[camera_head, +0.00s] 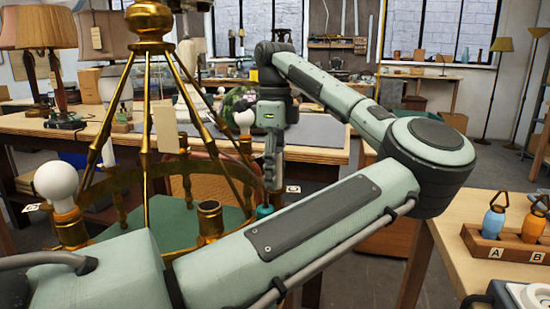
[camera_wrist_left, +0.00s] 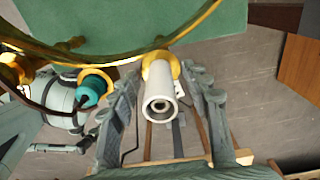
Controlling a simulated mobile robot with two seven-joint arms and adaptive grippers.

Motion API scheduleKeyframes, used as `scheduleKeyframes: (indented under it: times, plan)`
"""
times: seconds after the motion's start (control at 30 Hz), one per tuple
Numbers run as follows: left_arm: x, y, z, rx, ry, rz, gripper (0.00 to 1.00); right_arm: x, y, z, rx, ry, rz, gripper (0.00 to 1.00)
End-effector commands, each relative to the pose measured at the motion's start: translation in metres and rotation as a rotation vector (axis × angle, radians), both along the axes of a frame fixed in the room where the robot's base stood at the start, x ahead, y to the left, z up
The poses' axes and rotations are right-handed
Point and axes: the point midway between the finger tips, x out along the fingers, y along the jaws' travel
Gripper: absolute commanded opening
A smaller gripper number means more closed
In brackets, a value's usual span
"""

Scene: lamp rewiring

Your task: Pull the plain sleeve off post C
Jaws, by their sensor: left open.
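A plain white sleeve (camera_wrist_left: 159,92) sits on a brass post of the chandelier ring (camera_wrist_left: 80,62) in the left wrist view, its open end facing the camera. My left gripper (camera_wrist_left: 163,80) is open, with one finger on each side of the sleeve; contact cannot be told. In the head view my left gripper (camera_head: 271,185) points down at the right side of the brass chandelier (camera_head: 147,120), and the sleeve cannot be made out there. A teal piece (camera_wrist_left: 91,91) sits on the ring beside it. My right gripper is not in view.
White bulbs (camera_head: 56,182) stand on the ring, and a brass cup (camera_head: 209,218) at the front is bare. A wooden rack (camera_head: 505,247) with a blue and an orange item, marked A and B, stands on the right table. My left arm hides much of the foreground.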

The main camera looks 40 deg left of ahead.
Motion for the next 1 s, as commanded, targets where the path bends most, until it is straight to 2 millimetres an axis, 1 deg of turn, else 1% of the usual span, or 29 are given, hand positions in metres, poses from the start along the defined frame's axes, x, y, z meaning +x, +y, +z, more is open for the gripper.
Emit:
scheduleKeyframes:
  times: [0.27,0.37,0.67,1.0]
  plan:
    - [0.0001,0.0,-0.0022,0.0,-0.001,0.0,0.47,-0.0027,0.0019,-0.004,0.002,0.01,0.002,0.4]
    - [0.0,0.0001,-0.0021,0.0,-0.001,0.0,0.37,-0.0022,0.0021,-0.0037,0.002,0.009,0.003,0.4]
    - [0.0,0.0002,-0.0019,0.0,0.0,0.0,0.0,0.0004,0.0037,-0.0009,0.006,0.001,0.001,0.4]
    - [0.0,0.0004,0.0015,0.0,-0.001,0.0,0.0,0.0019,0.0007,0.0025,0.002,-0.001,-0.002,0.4]
